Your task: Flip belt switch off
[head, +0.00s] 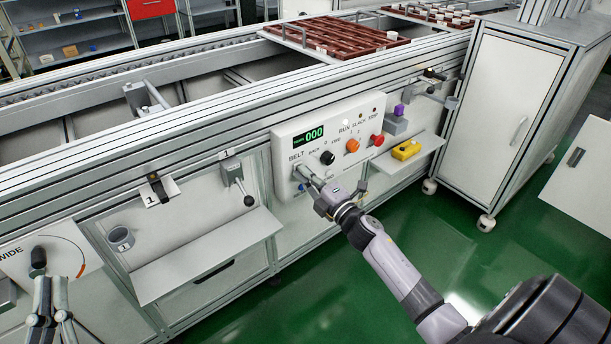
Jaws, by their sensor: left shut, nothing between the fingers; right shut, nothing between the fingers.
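The white control panel (330,145) on the conveyor's side carries a green display (309,136) reading 000 and the label BELT at its left. My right gripper (306,174) is shut, with its fingertips at the panel just below the BELT label. The belt switch itself is hidden behind or merged with those fingertips, so I cannot tell its position or whether they touch. My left gripper (49,284) is shut and empty at the bottom left, in front of a plate marked WIDE (62,258) with a dark knob (38,261).
The panel also has a black knob (327,158), an orange knob (352,146) and a red button (377,140). A yellow box (406,150) sits on a small shelf to the right. A lever with a black ball (248,200) and a grey shelf (208,258) lie left of the panel.

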